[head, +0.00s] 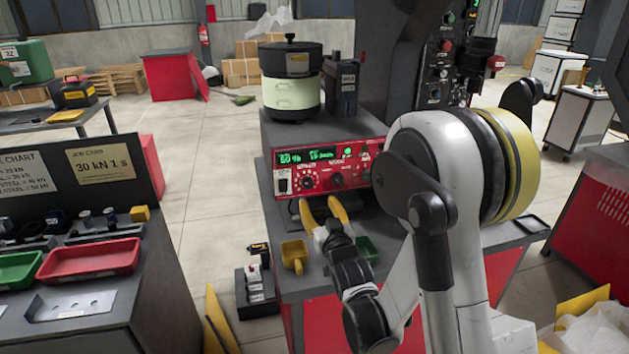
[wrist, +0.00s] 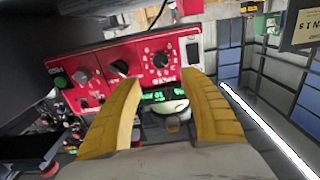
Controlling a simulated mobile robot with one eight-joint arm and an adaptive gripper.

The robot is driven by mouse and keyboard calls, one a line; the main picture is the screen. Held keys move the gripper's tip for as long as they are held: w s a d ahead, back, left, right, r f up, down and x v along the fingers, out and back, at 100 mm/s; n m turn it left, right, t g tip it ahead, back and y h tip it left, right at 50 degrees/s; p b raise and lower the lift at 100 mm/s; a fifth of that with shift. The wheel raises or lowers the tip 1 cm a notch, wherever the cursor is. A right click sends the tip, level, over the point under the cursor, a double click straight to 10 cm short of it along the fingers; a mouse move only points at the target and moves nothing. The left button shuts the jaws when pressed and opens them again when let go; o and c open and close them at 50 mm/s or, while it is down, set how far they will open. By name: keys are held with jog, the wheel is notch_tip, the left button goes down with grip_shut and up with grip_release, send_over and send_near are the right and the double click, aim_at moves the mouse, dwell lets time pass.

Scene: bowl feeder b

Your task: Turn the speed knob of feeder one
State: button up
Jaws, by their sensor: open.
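The feeder control box (head: 376,130) has a red front panel (head: 317,166) with a green-lit display. A knob ringed by white marks (head: 308,182) sits at the panel's left, and a dark knob (head: 338,180) to its right. In the wrist view the panel is upside down, with the ringed knob (wrist: 160,60) and the dark knob (wrist: 119,68) side by side. I cannot read which is marked for speed. My gripper (head: 322,208) is open and empty, its yellow fingers pointing at the panel. In the wrist view the ringed knob lies just beyond the gap between the fingertips (wrist: 159,80), apart from them.
A bowl (head: 291,97) with a black lid and a dark canister (head: 340,88) stand on the box. A yellow cup (head: 294,256) and a green bin (head: 367,250) sit below the panel beside my gripper. A left bench holds a red tray (head: 90,260).

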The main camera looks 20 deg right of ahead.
aim_at(309, 184)
jog(key=w+p, duration=0.2)
jog(key=w, duration=0.7)
jog(key=shift+w+a+f+p, duration=0.1)
jog(key=shift+p, duration=0.2)
jog(key=shift+w, duration=0.65)
grip_shut()
